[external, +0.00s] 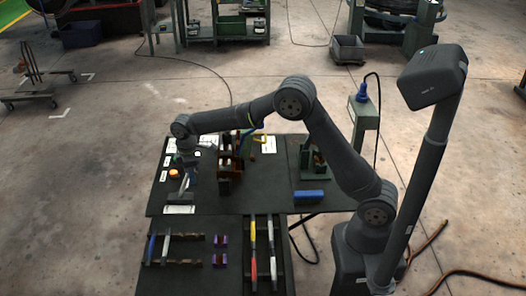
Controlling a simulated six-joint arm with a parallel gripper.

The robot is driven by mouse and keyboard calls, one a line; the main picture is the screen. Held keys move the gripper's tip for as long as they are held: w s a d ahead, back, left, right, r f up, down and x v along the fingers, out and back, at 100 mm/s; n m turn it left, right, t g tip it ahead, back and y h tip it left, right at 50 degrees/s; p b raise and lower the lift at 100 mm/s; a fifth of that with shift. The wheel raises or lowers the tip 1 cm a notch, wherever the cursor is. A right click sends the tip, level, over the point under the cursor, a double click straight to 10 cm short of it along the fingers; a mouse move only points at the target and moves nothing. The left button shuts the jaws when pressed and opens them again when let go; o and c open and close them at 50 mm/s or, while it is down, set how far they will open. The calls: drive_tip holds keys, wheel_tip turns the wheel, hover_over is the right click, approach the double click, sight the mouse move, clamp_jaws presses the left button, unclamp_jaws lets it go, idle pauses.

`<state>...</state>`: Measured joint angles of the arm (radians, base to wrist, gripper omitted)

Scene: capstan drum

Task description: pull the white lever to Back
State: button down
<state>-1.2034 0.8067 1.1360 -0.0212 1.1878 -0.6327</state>
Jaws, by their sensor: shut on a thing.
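My gripper (189,172) points down at the left part of the dark table, beside an orange round button. It is shut on what looks like the white lever (183,189), a small pale, tilted piece just below the fingers. The fingers hide its upper part, and the exact contact is too small to see. White labels (167,160) run along the table's left edge, and another label (180,210) lies in front of the lever. Their writing is too small to read.
A brown and dark drum assembly (230,165) stands close to the right of my gripper. A blue block (309,196) and a green stand (314,160) are farther right. Colored bars (254,240) lie in the front racks. Bare table (265,185) lies between drum and blue block.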

drive_tip(key=a, duration=1)
drive_tip(key=shift+r, duration=0.45)
drive_tip(key=shift+w+d+f, duration=0.1)
drive_tip(key=shift+d+f, duration=0.05)
drive_tip(key=shift+f, duration=0.1)
idle(0.8)
drive_tip(key=c, duration=0.9)
unclamp_jaws()
drive_tip(key=shift+c, duration=0.2)
drive_tip(key=shift+r, duration=0.1)
wheel_tip(320, 180, up, 17)
drive_tip(key=shift+s+r, duration=0.2)
drive_tip(key=shift+s, duration=0.05)
